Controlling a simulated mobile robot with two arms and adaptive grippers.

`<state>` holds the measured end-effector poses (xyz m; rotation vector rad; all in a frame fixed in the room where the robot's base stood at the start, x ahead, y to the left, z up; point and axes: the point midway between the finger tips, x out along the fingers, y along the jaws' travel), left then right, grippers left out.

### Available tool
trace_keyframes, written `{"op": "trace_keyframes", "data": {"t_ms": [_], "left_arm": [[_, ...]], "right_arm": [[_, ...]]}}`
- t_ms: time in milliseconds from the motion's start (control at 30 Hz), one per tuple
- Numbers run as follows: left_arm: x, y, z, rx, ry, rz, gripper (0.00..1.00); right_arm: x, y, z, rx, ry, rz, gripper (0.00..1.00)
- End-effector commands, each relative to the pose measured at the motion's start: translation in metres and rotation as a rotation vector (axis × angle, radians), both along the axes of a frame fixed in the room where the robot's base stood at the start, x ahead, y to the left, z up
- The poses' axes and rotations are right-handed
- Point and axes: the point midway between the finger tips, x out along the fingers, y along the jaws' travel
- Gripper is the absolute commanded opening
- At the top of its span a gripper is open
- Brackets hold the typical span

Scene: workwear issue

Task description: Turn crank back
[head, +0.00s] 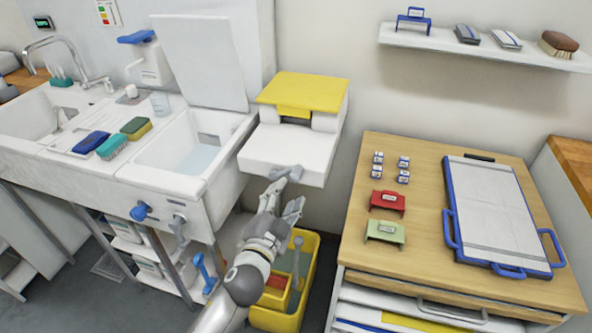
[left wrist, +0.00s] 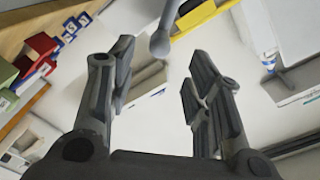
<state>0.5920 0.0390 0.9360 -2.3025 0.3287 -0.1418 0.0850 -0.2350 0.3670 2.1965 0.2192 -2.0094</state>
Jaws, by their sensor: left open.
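A grey crank handle (head: 285,172) sticks out at the front of a white box-shaped unit (head: 270,150) with a yellow top (head: 303,92). My left gripper (head: 285,197) is just below and in front of the handle, fingers pointing up at it, open and empty. In the left wrist view the rounded grey end of the handle (left wrist: 160,43) shows beyond and roughly between the open fingertips (left wrist: 160,62), apart from both. The handle's joint with the unit is partly unclear. My right gripper is not in view.
A yellow bucket (head: 305,305) stands on the floor under the unit, behind my left arm. Left is a white sink (head: 190,150) with a blue knob (head: 140,210) and grey lever (head: 178,225). Right is a wooden-topped cabinet (head: 420,165) with clips and a blue-framed board (head: 490,205).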

Motion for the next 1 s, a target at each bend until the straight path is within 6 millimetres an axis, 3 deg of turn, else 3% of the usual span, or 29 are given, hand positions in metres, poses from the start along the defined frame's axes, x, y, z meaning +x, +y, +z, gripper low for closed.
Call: {"op": "trace_keyframes", "data": {"t_ms": [300, 500, 967, 1000], "left_arm": [[0.054, -0.016, 0.002, -0.002, -0.002, -0.001, 0.46], [0.075, -0.023, 0.001, -0.002, -0.002, -0.001, 0.46], [0.084, -0.025, 0.001, -0.001, -0.001, -0.001, 0.46], [0.084, -0.025, 0.001, -0.001, -0.001, -0.001, 0.41]], "right_arm": [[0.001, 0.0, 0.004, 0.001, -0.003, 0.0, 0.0], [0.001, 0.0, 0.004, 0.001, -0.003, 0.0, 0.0], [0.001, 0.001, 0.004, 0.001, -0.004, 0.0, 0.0], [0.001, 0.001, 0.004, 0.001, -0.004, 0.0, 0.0]]}}
